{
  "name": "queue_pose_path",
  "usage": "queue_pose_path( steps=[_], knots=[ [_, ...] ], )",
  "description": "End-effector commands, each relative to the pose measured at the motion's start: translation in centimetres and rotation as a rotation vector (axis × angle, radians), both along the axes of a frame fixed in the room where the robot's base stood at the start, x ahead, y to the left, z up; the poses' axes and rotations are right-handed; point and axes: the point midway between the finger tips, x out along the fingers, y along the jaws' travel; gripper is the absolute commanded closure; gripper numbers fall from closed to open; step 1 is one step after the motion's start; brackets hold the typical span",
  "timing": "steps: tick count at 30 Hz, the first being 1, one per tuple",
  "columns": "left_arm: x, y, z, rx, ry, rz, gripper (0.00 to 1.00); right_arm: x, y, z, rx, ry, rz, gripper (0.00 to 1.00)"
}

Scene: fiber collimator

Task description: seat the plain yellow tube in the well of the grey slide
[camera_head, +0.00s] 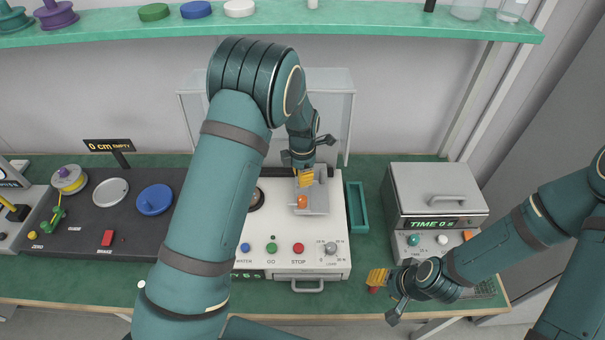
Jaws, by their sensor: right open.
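The grey slide (319,198) sits at the right side of the white machine, with an orange knob (302,201) on it. My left gripper (305,180) points down over the slide's back part. Its yellow-orange fingers cover the well, and I cannot tell whether they are apart or shut on something. I cannot make out the plain yellow tube; it may be hidden by these fingers, whose colour is close to it. My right gripper (376,280) is open low at the bench's front, right of the machine. A small red piece (374,290) shows at its fingertips; I cannot tell whether they touch.
The white machine (285,225) has buttons and a front drawer handle. A green tray (357,207) lies right of it. A grey box with a TIME display (437,200) stands further right. A dark panel (120,235) with spools is at left. A shelf (400,20) runs above.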

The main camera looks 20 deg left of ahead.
Motion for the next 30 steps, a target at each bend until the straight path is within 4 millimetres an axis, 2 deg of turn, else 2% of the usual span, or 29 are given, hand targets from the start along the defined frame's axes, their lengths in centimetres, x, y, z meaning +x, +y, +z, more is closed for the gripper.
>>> queue_pose_path(
  steps=[15, 30],
  knots=[
    [0.0, 0.0, -4.3, 0.001, -0.001, 0.0, 1.0, 0.0, 0.0, -3.1, -0.003, -0.001, -0.004, 0.53],
    [0.0, 0.0, -4.8, 0.001, -0.001, 0.0, 1.0, 0.0, 0.0, -3.4, -0.004, -0.002, -0.005, 0.53]
  ],
)
